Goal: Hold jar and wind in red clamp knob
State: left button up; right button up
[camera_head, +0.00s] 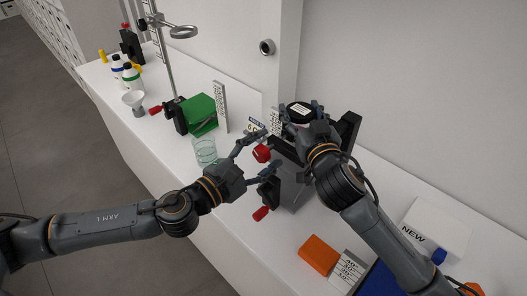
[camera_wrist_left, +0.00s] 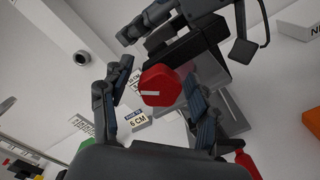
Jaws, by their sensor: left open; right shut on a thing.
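The red clamp knob (camera_head: 262,153) shows in the head view between the fingers of my left gripper (camera_head: 268,153). In the left wrist view the faceted red knob (camera_wrist_left: 160,85) has a white line on its face. My left gripper (camera_wrist_left: 157,92) is open, one finger on each side of the knob, with gaps visible; contact is not clear. My right gripper (camera_head: 301,116) is shut on the jar (camera_head: 300,109), whose dark lid carries a white label. Most of the jar is hidden by my right gripper and the dark clamp parts.
A second red handle (camera_head: 261,213) sticks out below the left gripper. An orange block (camera_head: 318,254) and a white box (camera_head: 435,226) lie to the right.

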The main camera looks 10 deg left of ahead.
pick_arm(q)
jog(key=v, duration=1.1)
jog(key=shift+s+a, duration=0.2)
jog(key=shift+s, duration=0.1)
jog(key=shift+d+f, duration=0.1)
jog(key=w+d+n, duration=0.2)
jog(key=w+n, duration=0.1)
jog(key=n, duration=0.1)
jog(key=w+d+n, duration=0.2)
jog(key=w+n, duration=0.1)
jog(key=n, duration=0.1)
jog(key=w+d+n, duration=0.2)
jog(key=w+n, duration=0.1)
jog(key=shift+w+d+n, duration=0.15)
jog(key=shift+d+n, duration=0.25)
dwell(0.4)
jog(key=shift+c, duration=0.5)
